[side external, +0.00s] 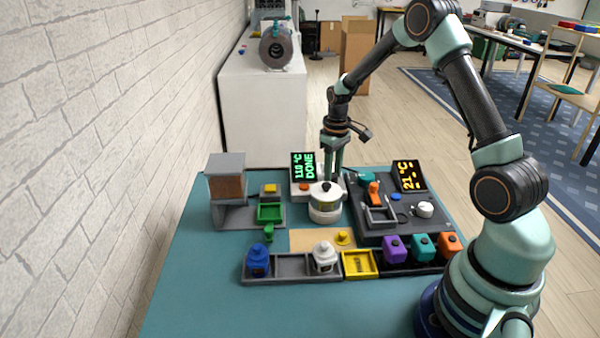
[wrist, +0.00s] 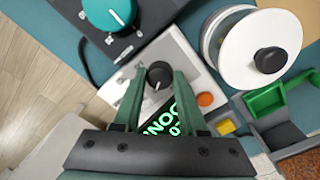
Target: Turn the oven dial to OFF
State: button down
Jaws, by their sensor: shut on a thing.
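The white oven unit (wrist: 122,88) has a green-lit display (side external: 304,167) reading 110 °C DONE in the side view. Its black dial (wrist: 159,72) shows in the wrist view, with a small light mark on it. My gripper (wrist: 158,78) points down with one finger on each side of the dial, shut on it. In the side view my gripper (side external: 333,172) is behind the white-lidded pot (side external: 325,204), which hides the dial. The dial's label marks cannot be read.
The pot stands close in front of the oven unit. An orange button (wrist: 205,99) is beside the dial. A dark grey station (side external: 375,234) with a 21 °C display (side external: 408,176) and teal knob (wrist: 108,12) is to the right.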

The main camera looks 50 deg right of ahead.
aim_at(334, 177)
jog(key=n, duration=0.5)
jog(key=shift+w+a+n, duration=0.1)
jog(key=shift+a+n, duration=0.05)
jog(key=shift+n, duration=0.25)
jog(key=n, duration=0.5)
jog(key=shift+n, duration=0.3)
jog(key=c, duration=0.8)
grip_release()
jog(key=shift+o, duration=0.2)
notch_tip(334, 177, up, 12)
jog(key=shift+s, duration=0.4)
jog(key=shift+r, duration=0.1)
